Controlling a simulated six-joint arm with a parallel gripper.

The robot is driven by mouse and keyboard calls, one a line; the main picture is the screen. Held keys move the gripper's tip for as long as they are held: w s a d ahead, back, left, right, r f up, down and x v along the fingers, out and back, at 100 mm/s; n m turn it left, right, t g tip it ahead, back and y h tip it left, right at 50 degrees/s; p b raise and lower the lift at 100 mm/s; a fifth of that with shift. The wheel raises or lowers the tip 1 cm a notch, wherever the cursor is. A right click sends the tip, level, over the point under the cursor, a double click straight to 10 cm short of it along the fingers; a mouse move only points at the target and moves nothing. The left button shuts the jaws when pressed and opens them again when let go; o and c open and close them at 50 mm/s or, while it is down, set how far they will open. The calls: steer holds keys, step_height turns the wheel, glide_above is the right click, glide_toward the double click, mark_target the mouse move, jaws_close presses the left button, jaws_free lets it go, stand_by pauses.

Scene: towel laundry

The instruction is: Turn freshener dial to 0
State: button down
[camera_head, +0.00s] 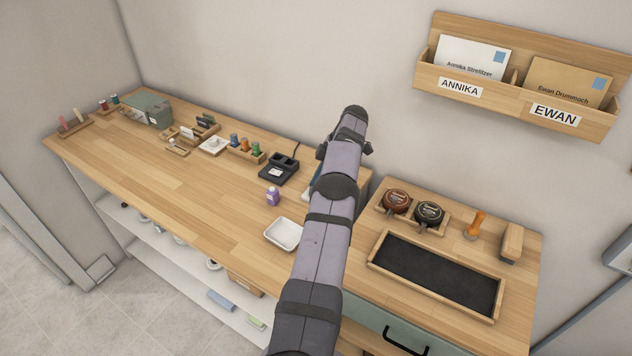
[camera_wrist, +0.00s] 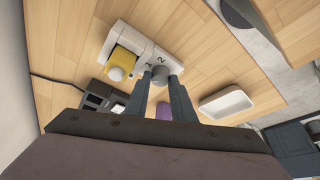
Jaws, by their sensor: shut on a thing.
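The freshener (camera_wrist: 125,38) is a white device with a yellow part and a pale round knob, standing on the wooden counter in the wrist view. Its grey dial (camera_wrist: 160,76) is at the end towards me, with a 2 and another mark, perhaps a 1, printed above it. My gripper (camera_wrist: 161,78) is shut on the dial, one finger on each side. I cannot tell for certain which number the dial points to. In the head view my arm hides the gripper and most or all of the freshener.
A purple bottle (camera_head: 272,197) and white dish (camera_head: 284,234) stand left of my arm, with a black device (camera_head: 279,170) behind. Stampers (camera_head: 429,213) and a dark-lined tray (camera_head: 437,275) are right. A letter rack (camera_head: 512,92) hangs above. The counter's left middle is clear.

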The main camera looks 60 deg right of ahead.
stand_by(0.7)
steer(key=c, duration=1.5)
jaws_free()
